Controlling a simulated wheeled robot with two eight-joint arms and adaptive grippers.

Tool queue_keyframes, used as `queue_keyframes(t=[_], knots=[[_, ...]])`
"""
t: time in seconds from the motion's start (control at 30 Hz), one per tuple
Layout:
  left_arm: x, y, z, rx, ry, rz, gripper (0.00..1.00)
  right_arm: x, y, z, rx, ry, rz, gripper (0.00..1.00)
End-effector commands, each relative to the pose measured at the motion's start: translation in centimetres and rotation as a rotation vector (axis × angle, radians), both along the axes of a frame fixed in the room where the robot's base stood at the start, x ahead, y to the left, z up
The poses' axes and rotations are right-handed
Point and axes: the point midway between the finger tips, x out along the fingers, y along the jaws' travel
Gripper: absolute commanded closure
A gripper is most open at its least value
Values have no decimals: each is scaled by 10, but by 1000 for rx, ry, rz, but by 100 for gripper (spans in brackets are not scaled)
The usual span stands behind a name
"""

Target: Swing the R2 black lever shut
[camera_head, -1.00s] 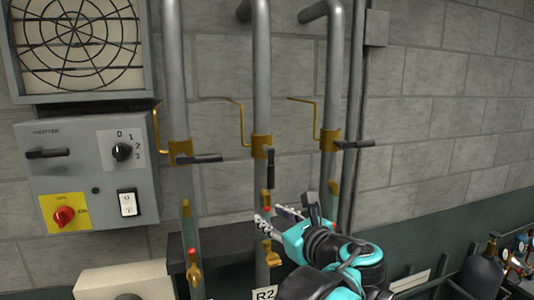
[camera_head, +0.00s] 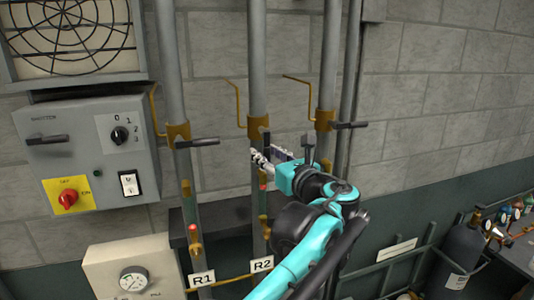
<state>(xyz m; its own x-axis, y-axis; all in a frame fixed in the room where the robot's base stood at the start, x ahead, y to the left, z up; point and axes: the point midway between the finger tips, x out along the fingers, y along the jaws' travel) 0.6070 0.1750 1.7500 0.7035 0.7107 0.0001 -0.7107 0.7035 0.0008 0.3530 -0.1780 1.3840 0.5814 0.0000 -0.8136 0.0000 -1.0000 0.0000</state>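The R2 black lever (camera_head: 267,143) hangs straight down beside the brass valve (camera_head: 258,126) on the middle grey pipe. The R2 label (camera_head: 262,264) is low on the same pipe.
The R1 lever (camera_head: 197,143) and the right pipe's lever (camera_head: 350,125) stick out sideways. A control box (camera_head: 84,160) with a red knob is at left, above a gauge box (camera_head: 125,262). A dark cylinder (camera_head: 463,250) stands at right.

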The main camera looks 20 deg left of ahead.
Motion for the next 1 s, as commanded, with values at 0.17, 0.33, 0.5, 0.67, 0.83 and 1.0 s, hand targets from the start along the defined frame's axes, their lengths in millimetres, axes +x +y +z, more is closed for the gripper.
queue_keyframes(t=[0.17, 0.33, 0.5, 0.67, 0.83, 1.0], knots=[[0, 0, 0, 0, 0, 0, 74, 0, 0, 0, 0, 0, 0, 100], [0, 0, 0, 0, 0, 0, 100, 0, 0, 0, 0, 0, 0, 100], [0, 0, 0, 0, 0, 0, 100, 0, 0, 0, 0, 0, 0, 100], [0, 0, 0, -4, -3, 0, 100, 0, 0, 0, 0, 0, 0, 100], [1, -2, 0, -36, -24, 0, 100, 0, 0, 1, 0, 0, 0, 100], [4, -6, 1, -111, -73, 0, 100, 0, 0, 4, 0, 0, 0, 100]])
